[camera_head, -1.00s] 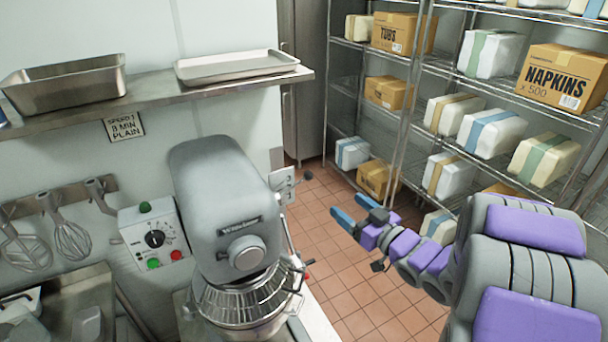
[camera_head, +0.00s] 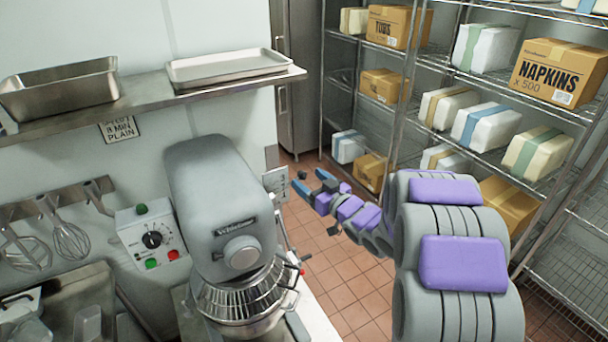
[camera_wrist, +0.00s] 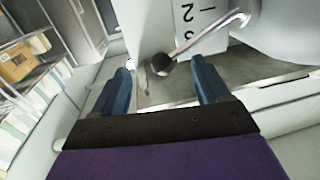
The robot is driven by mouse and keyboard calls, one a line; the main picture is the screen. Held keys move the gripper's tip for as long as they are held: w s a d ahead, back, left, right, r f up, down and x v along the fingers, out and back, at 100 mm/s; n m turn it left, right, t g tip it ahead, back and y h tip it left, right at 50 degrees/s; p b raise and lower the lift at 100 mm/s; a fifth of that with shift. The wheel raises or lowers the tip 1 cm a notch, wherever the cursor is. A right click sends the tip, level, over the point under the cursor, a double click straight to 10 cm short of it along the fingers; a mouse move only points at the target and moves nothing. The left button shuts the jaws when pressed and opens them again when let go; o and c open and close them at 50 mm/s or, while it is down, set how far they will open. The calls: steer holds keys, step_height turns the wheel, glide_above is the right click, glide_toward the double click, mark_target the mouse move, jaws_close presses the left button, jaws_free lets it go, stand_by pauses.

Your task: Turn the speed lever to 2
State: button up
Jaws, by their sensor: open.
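The speed lever is a thin metal rod with a dark round knob (camera_wrist: 160,64) on the side of the grey mixer (camera_head: 222,200). The knob also shows in the head view (camera_head: 302,175). A white number plate (camera_wrist: 192,22) behind the rod shows a 2 and a stroke like a 1, turned sideways; it also shows in the head view (camera_head: 276,181). My gripper (camera_wrist: 161,67) is open, with its blue fingers on either side of the knob in the wrist view. I cannot tell whether either finger touches it.
A control box (camera_head: 152,237) with a dial and buttons is on the wall left of the mixer. The mixer's wire-guarded bowl (camera_head: 243,295) is below its head. Wire shelves (camera_head: 440,65) with boxes stand to the right. Tiled floor (camera_head: 345,280) lies clear between.

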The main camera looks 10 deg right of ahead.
mark_target(302, 179)
steer(key=w+a, duration=0.3)
steer(key=shift+w+a, duration=0.15)
steer(key=shift+a, duration=0.25)
steer(key=shift+s, duration=0.2)
steer(key=shift+d, duration=0.15)
steer(key=shift+w+d, duration=0.1)
steer(key=shift+d, duration=0.4)
steer(key=shift+c, duration=1.2)
steer(key=shift+d, duration=0.15)
steer(key=shift+c, duration=1.4)
steer(key=shift+a+f, duration=0.15)
steer(key=shift+a, duration=0.05)
jaws_close()
